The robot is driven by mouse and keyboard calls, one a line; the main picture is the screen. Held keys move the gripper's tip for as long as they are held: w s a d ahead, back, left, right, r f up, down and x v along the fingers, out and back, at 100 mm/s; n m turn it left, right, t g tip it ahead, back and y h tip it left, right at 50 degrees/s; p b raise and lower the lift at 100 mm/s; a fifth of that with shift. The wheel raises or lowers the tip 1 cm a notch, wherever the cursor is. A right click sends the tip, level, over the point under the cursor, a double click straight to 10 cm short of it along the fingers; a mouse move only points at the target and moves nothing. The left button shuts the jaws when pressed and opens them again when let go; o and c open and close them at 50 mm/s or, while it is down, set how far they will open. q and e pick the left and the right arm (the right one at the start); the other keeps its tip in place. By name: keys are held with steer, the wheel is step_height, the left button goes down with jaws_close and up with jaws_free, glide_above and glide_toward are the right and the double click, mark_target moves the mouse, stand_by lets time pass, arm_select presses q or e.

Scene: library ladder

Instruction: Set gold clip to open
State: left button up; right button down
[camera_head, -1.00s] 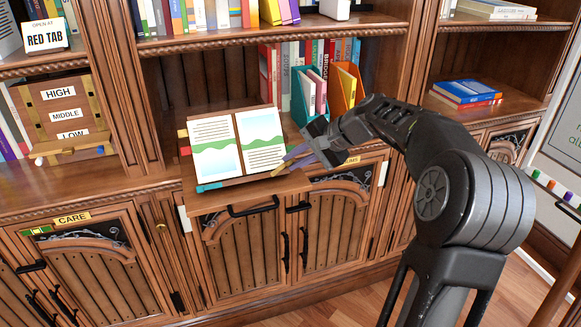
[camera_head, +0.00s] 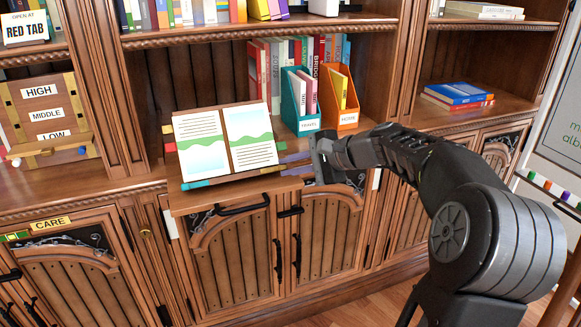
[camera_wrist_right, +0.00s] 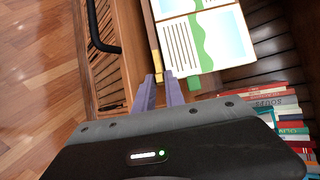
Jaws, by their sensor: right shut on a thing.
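An open book (camera_head: 225,138) with green pictures leans on a wooden stand on the pulled-out shelf, and it also shows in the wrist view (camera_wrist_right: 205,40). The gold clip (camera_wrist_right: 155,58) shows in the wrist view as a narrow yellow strip along the book's lower edge. My right gripper (camera_head: 287,164) is at the right end of that edge, reaching in from the right. Its two purple fingers (camera_wrist_right: 159,77) are close together, with the strip's near end between their tips. The fingers hide part of the clip. My left gripper is not in view.
A green tab (camera_wrist_right: 194,83) sits close to the fingers. A teal piece (camera_head: 198,184) lies at the stand's lower left. Teal (camera_head: 301,118) and orange (camera_head: 346,116) file holders stand behind the gripper. The pulled-out shelf (camera_head: 235,193) juts out over cabinet doors.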

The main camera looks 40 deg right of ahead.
steer(key=c, duration=1.4)
jaws_free()
